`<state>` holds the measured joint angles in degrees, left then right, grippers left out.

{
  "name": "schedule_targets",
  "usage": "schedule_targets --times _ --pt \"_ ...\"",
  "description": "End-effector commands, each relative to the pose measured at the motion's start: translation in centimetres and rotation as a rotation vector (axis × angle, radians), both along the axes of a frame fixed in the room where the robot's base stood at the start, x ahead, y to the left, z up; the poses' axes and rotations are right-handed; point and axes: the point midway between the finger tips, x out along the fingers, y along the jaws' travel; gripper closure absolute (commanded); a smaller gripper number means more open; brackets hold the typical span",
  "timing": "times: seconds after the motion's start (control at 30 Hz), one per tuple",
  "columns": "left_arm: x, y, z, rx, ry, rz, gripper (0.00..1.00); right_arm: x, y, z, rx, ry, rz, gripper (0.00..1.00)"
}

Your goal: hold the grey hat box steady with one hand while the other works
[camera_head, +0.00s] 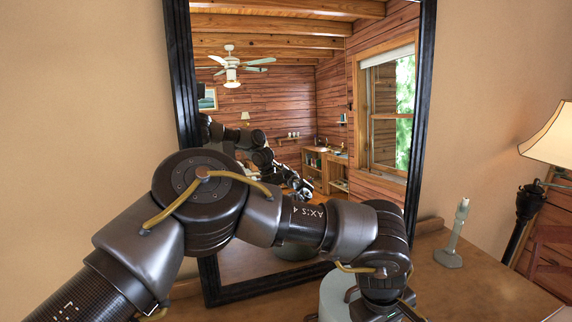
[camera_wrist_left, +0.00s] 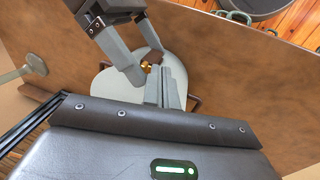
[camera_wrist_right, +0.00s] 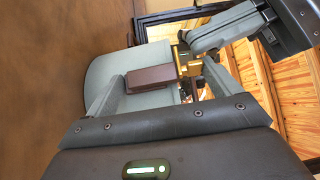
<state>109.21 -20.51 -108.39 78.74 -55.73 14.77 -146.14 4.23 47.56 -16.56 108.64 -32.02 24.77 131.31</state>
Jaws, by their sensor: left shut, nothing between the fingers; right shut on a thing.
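The grey hat box (camera_head: 334,298) stands on the wooden dresser top, partly hidden by my left arm. My left gripper (camera_wrist_left: 164,70) is shut and empty over the box, close to a small brass piece (camera_wrist_left: 146,67). My right gripper (camera_wrist_right: 158,80) is shut on a brown block (camera_wrist_right: 150,78) at the box; I cannot tell whether the block is part of it. Dark side handles show on the box. The head view hides my right gripper.
A large dark-framed mirror (camera_head: 428,100) leans behind the box and reflects the room and my arm. A grey stand (camera_head: 455,236) is on the dresser to the right. A lamp (camera_head: 552,135) stands farther right. Bare dresser top (camera_head: 480,285) lies right of the box.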

Motion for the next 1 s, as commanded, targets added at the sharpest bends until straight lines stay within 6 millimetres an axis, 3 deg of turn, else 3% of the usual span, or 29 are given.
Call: schedule_targets --times 1.0 --pt "1.05 -0.74 0.21 -0.008 -0.009 0.006 1.00 -0.36 0.31 -0.12 -0.001 0.000 0.012 0.48"
